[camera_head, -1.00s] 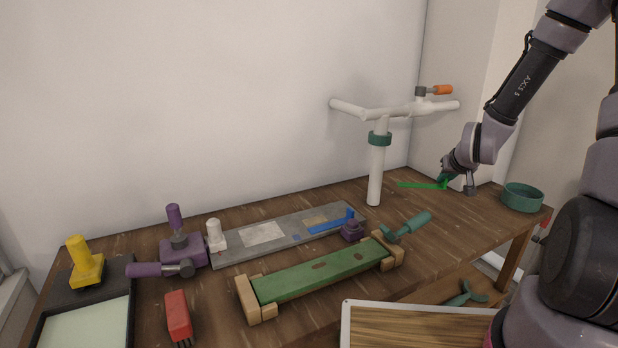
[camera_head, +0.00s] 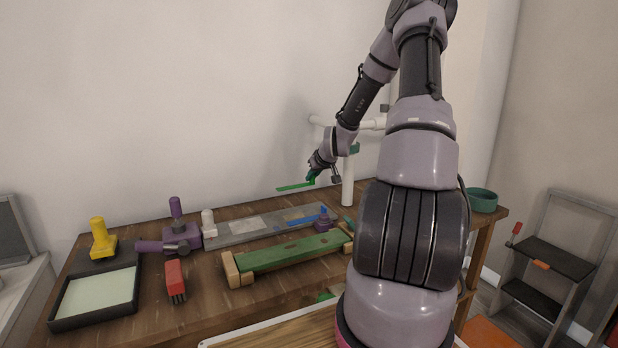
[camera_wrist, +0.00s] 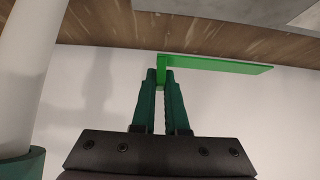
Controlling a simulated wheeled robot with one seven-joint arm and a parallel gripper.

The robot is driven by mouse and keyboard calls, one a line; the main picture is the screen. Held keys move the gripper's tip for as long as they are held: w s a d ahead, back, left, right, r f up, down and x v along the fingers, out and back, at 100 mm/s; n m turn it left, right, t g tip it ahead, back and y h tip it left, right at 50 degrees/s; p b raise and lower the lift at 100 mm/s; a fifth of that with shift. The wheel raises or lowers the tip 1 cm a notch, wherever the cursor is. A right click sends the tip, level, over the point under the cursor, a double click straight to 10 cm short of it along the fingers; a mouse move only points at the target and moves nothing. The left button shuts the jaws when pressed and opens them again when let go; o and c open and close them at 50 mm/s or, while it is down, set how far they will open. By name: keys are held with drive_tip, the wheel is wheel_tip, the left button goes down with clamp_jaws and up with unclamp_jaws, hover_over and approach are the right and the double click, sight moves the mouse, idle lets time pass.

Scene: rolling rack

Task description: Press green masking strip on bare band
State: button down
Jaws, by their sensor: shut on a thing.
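My gripper (camera_head: 312,176) is shut on the tab of a thin green masking strip (camera_head: 295,187). The strip sticks out to the left, in the air above the back of the bench. In the wrist view both dark green fingers (camera_wrist: 160,88) pinch the tab, and the strip (camera_wrist: 218,65) runs right from them. The long grey panel (camera_head: 222,237) lies on the bench, below and apart from the strip. It bears a pale patch (camera_head: 244,224), a tan patch and a blue strip (camera_head: 313,219) near its right end. I cannot tell which area is the bare band.
A white T-shaped stand (camera_head: 348,185) rises close to my gripper's right. A purple clamp (camera_head: 181,238) and a white knob (camera_head: 209,226) are at the panel's left end. A green board (camera_head: 290,252) in wooden blocks lies in front. A teal bowl (camera_head: 482,199) is far right.

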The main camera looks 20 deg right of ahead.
sight(313, 206)
idle(0.4)
drive_tip(key=shift+d+f, duration=0.1)
drive_tip(key=shift+f, duration=3.9)
drive_tip(key=shift+f, duration=0.2)
drive_tip(key=c, duration=0.9)
unclamp_jaws()
drive_tip(key=shift+o, duration=0.2)
drive_tip(key=v, duration=1.1)
